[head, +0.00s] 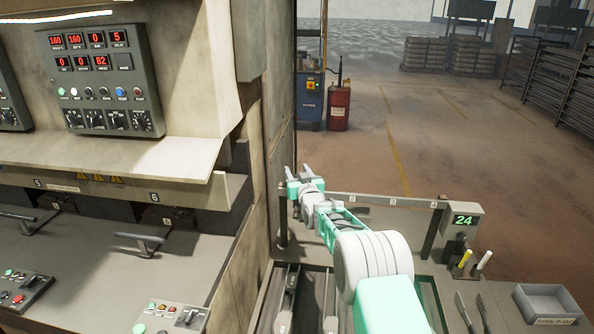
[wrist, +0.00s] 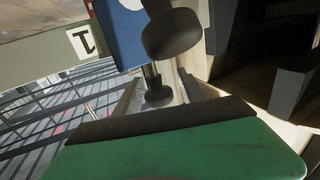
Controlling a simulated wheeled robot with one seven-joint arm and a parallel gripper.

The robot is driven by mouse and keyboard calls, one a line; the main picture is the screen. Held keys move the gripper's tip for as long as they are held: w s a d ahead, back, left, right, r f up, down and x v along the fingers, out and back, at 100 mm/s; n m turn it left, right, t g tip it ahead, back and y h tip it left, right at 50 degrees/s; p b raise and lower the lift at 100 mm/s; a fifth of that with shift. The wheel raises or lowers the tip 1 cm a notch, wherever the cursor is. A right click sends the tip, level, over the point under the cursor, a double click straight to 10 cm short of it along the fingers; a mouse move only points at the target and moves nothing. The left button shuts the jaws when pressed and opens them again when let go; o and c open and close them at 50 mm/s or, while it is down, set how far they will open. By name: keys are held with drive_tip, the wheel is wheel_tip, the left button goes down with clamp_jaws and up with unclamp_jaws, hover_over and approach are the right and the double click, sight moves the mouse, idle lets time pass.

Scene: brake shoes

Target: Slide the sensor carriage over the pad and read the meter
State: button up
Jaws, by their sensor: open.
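My gripper (head: 298,168) is at the far left end of the numbered rail (head: 392,203), its two grey fingers open and apart, with nothing seen between them. The meter (head: 463,221) at the rail's right end shows a green 24. In the wrist view, a blue block (wrist: 118,32) with a round black knob (wrist: 172,35) is close ahead, beside a plate marked 1 (wrist: 84,41). The block may be the sensor carriage. It is not clear in the head view, where my arm covers much of the bench. I cannot make out the pad for certain.
A press panel with red digits (head: 95,50) and a beige machine wall stand left of my arm. A grey tray (head: 547,303), two dark tools and yellow and white-handled items (head: 465,258) are at the right. A red drum (head: 339,108) stands behind.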

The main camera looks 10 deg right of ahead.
drive_tip(key=shift+c, duration=0.2)
clamp_jaws()
idle(1.1)
